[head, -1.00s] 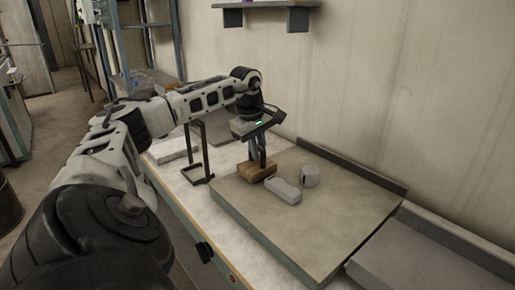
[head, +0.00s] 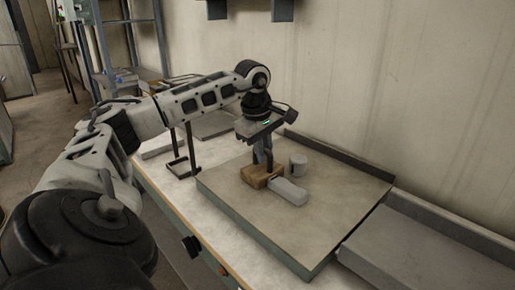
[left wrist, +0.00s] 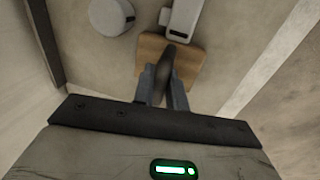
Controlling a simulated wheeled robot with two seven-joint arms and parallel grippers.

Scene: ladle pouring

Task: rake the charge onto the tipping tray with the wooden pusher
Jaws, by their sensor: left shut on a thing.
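My left gripper (head: 263,152) is shut on the dark upright handle of the wooden pusher (head: 255,177). The pusher's brown block is down at the raised board's surface. A pale grey bar-shaped piece (head: 289,191) lies against the pusher's right side, and a short grey cylinder (head: 298,167) stands behind, apart from the block. In the left wrist view, the gripper (left wrist: 164,86) holds the handle over the wooden block (left wrist: 194,66), with the bar (left wrist: 183,20) touching it and the cylinder (left wrist: 111,17) off to the left. The grey tipping tray (head: 405,262) is at the lower right. My right gripper is out of view.
The flat board (head: 310,225) has a raised dark lip (head: 335,158) along the wall side. A dark metal stand (head: 185,168) is left of the board. The board is clear between the grey pieces and the tray.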

